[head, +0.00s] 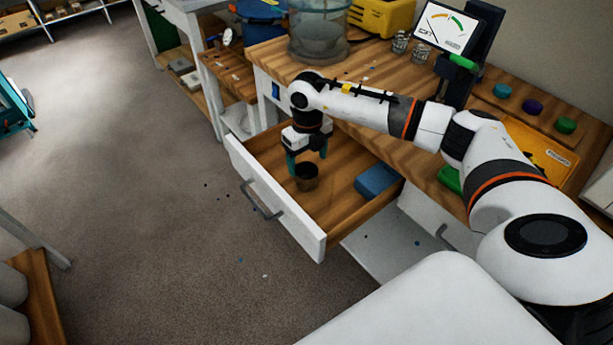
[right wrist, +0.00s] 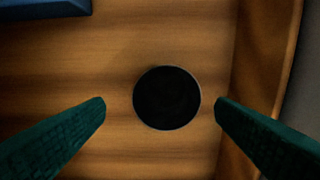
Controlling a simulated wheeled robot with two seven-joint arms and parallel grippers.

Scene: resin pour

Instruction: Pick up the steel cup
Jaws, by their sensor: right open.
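The steel cup (head: 307,178) stands upright in the open wooden drawer (head: 341,170), and it looks dark. In the right wrist view I look straight down on its round dark mouth with a thin pale rim (right wrist: 167,98). My right gripper (head: 307,161) points down into the drawer just above the cup. Its green fingers (right wrist: 160,104) are open, one on each side of the cup in the picture, with gaps between them and the cup. The exact height of the fingertips over the cup is hard to tell. My left gripper is not in view.
A blue block (head: 377,181) lies in the drawer to the right of the cup; its corner shows in the right wrist view (right wrist: 45,8). The drawer's white front (head: 275,200) and wooden walls surround the cup. The wooden worktop (head: 360,75) holds a clear vessel (head: 319,35) and a gauge display (head: 446,28).

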